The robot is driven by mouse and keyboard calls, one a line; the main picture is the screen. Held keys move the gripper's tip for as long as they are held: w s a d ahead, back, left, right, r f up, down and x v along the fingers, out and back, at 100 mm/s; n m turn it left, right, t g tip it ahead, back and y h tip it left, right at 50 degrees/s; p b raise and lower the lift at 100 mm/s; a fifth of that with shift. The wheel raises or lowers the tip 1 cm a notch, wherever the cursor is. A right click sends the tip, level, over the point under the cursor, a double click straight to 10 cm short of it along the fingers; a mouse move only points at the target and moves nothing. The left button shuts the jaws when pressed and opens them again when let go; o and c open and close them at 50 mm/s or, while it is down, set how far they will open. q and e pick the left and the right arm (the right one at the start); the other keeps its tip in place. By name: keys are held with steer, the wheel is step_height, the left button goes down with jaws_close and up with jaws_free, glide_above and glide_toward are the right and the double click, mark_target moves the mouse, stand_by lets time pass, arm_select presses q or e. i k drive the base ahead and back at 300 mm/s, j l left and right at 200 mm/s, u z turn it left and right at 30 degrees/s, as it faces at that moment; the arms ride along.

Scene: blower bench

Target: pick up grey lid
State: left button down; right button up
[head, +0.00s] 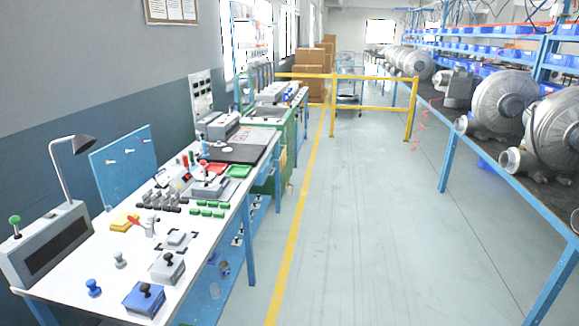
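A grey block-like piece with a black knob on top (168,267) sits on the white bench (75,272) near its front right edge. It looks like the grey lid, but I cannot tell whether it is a lid alone or a lid on a box. A blue piece with a similar black knob (145,299) stands just in front of it. A flat light-grey square piece (178,239) lies behind it between black corner marks. Neither of my grippers shows in the head view.
A blue knob (93,288) and a grey knob (120,260) stand left of the lid. A grey console (47,245) and lamp (62,170) line the bench's left side. Small parts and red and green trays (238,171) lie farther back. The aisle floor (350,220) is clear.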

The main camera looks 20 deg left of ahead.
mark_target(177, 240)
steer(key=u, duration=1.45)
steer(key=l+z, duration=0.6)
